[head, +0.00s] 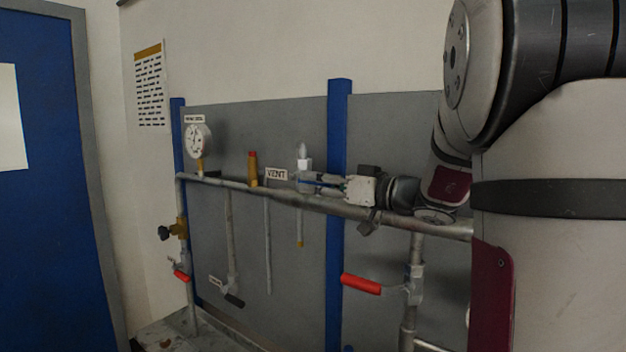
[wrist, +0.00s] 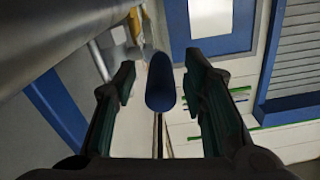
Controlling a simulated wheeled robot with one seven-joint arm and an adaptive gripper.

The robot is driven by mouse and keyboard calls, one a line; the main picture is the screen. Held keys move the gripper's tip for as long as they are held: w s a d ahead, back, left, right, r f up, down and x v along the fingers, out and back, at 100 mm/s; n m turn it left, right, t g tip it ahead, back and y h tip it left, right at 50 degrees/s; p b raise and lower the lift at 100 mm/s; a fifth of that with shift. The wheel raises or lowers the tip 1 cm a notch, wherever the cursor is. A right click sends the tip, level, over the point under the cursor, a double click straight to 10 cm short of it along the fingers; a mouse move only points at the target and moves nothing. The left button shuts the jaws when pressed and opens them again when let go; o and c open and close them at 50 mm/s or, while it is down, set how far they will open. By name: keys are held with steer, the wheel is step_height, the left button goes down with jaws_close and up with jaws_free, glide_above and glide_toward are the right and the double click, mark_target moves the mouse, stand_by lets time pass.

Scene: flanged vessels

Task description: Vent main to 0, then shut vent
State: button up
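My gripper (head: 312,183) reaches left along the pipe to the vent valve (head: 304,180), beside the VENT label (head: 276,174). In the wrist view my gripper (wrist: 162,90) is open, with a blue lever grip (wrist: 160,82) between its fingers and visible gaps on both sides. A small streak of blue shows between the fingers in the head view. A white fitting (head: 303,163) stands on the pipe there. The round white gauge (head: 198,142) is at the left end of the pipe; its reading is too small to tell.
The main pipe (head: 262,190) runs across grey panels with blue posts (head: 339,120). Red-handled valves hang at the left (head: 181,275) and below my arm (head: 361,284). A black-handled valve (head: 234,299) hangs low, and a brass valve (head: 181,229) is at the left. A blue door (head: 45,230) stands far left.

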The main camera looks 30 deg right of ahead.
steer(key=shift+w+a, duration=0.2)
steer(key=shift+w, duration=0.25)
jaws_close()
